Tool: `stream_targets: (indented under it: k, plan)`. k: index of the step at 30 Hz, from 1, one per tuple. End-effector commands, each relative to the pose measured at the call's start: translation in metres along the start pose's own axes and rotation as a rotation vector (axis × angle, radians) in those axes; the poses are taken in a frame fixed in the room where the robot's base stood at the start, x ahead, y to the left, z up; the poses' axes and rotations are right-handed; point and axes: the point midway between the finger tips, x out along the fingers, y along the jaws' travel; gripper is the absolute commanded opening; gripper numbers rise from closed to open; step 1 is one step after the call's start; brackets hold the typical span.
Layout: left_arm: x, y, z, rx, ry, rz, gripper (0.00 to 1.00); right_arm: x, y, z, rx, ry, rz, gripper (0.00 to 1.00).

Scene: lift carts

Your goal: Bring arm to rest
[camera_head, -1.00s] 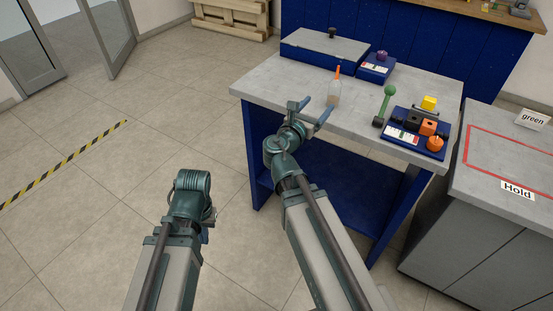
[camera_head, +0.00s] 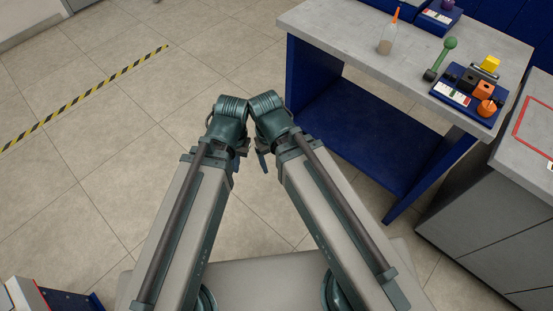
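My two arms come in from the bottom and bend at the wrists, which are close together at the middle of the view. My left gripper (camera_head: 241,149) is folded down behind its wrist and mostly hidden. My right gripper (camera_head: 262,162) is also folded under its wrist, with only a small blue part showing. I cannot see whether either is open or shut. No held object shows at either one. Both are clear of the table, over the floor in the picture.
A grey-topped blue table (camera_head: 330,24) stands at upper right, with a bottle with an orange tip (camera_head: 388,36), a green dumbbell-like part (camera_head: 440,60) and a blue tray (camera_head: 446,92) of parts. A grey cabinet (camera_head: 480,215) is at right. Floor (camera_head: 90,170) at left is open, with striped tape (camera_head: 85,97).

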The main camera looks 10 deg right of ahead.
Motion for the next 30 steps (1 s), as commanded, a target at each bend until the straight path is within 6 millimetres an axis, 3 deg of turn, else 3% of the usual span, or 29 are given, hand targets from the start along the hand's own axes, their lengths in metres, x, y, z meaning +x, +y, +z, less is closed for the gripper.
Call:
stream_targets:
  k: [7, 11, 17, 25, 30]
  plan:
    - [-0.001, 0.0, 0.0, 0.0, 0.0, 0.0, 0.0, -0.001, 0.001, 0.0, -0.001, 0.001, 0.001, 0.8]
    - [-0.011, -0.001, 0.001, 0.0, 0.0, 0.0, 0.0, -0.011, 0.002, 0.0, -0.002, 0.002, 0.002, 0.8]
    - [-0.053, -0.005, 0.003, 0.0, 0.0, 0.0, 0.0, -0.053, 0.006, 0.003, -0.002, 0.003, 0.002, 0.8]
    - [-0.135, -0.013, 0.008, -0.001, 0.0, 0.0, 0.0, -0.135, 0.013, 0.008, -0.002, 0.003, 0.003, 0.8]
    - [-0.158, -0.015, 0.009, -0.001, 0.0, 0.0, 0.0, -0.158, 0.016, 0.009, -0.001, 0.003, 0.003, 0.8]
